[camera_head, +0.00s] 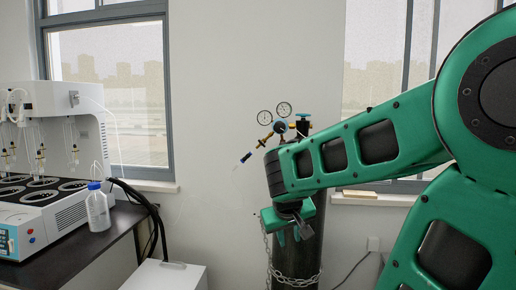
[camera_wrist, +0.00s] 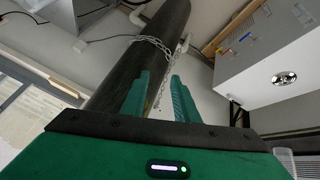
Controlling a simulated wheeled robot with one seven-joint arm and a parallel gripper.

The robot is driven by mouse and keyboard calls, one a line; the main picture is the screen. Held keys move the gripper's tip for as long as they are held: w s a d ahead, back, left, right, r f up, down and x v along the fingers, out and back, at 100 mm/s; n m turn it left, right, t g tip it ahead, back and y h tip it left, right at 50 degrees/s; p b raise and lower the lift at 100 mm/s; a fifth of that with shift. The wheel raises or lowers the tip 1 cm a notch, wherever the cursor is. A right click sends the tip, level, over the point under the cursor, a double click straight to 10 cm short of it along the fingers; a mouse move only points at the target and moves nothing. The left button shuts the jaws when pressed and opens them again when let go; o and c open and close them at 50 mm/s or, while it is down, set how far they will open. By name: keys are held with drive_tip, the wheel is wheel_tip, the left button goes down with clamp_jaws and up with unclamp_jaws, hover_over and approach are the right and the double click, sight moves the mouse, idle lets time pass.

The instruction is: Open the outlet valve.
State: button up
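A dark gas cylinder (camera_head: 309,235) stands upright against the wall, partly hidden by my arm. At its top is a regulator with two round gauges (camera_head: 284,109), a brass fitting (camera_head: 265,142) angled down to the left and blue parts (camera_head: 280,127). I cannot tell for sure which part is the outlet valve. My gripper (camera_head: 289,236) hangs below the regulator, in front of the cylinder. In the wrist view my gripper (camera_wrist: 159,76) has its two green fingers apart with nothing between them. The cylinder (camera_wrist: 150,45) shows behind the fingers; the regulator is not in that view.
A chain (camera_head: 293,281) wraps the cylinder low down. To the left, a distiller (camera_head: 70,214) and a blue-capped bottle (camera_head: 98,210) stand on a dark bench. A white box (camera_head: 165,277) stands on the floor between bench and cylinder. Windows flank the cylinder.

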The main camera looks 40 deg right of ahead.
drive_tip(key=w+d+r+n+t+h, duration=0.2)
drive_tip(key=w+d+r+t+h, duration=0.3)
drive_tip(key=w+r, duration=0.6)
drive_tip(key=n+t+h, duration=0.3)
approach(262, 143)
drive_tip(key=x, duration=0.9)
drive_tip(key=shift+a+f, duration=0.15)
drive_tip(key=shift+f, duration=0.05)
drive_tip(key=shift+w, duration=0.15)
clamp_jaws()
